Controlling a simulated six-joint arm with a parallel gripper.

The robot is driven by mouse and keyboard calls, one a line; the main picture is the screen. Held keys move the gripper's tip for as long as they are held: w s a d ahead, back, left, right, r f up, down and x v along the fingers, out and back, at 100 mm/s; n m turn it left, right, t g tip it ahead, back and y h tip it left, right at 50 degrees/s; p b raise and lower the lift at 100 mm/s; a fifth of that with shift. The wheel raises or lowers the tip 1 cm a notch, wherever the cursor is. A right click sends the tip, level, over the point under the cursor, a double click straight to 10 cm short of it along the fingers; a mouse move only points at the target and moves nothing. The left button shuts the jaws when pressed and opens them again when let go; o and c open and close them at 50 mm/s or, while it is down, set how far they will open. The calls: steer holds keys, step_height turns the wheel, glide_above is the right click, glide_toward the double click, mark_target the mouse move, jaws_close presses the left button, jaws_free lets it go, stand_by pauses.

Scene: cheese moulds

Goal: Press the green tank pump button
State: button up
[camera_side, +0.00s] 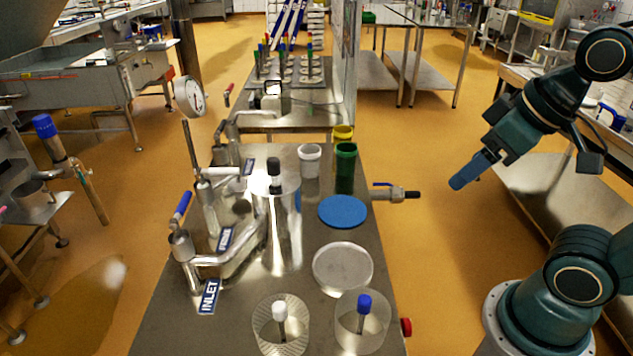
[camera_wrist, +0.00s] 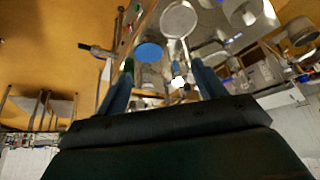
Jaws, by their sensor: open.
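I cannot make out a green pump button in either view. A red knob or button (camera_side: 406,326) sits on the right side of the steel table (camera_side: 180,318), near its front. A small green patch (camera_wrist: 129,64) shows by the table edge in the wrist view; I cannot tell what it is. My gripper (camera_side: 462,184) is in the air right of the table, pointing down and left, apart from everything. In the wrist view, the two blue fingers of my gripper (camera_wrist: 162,78) are spread with nothing held between them.
A valve (camera_side: 398,194) sticks out from the table's right side, left of my gripper. A green cup (camera_side: 346,167), white cup (camera_side: 309,160), blue disc (camera_side: 343,212) and clear moulds (camera_side: 360,325) stand on the table. Pipes fill its left side. The aisle floor is clear.

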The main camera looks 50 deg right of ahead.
jaws_close()
stand_by(1.4)
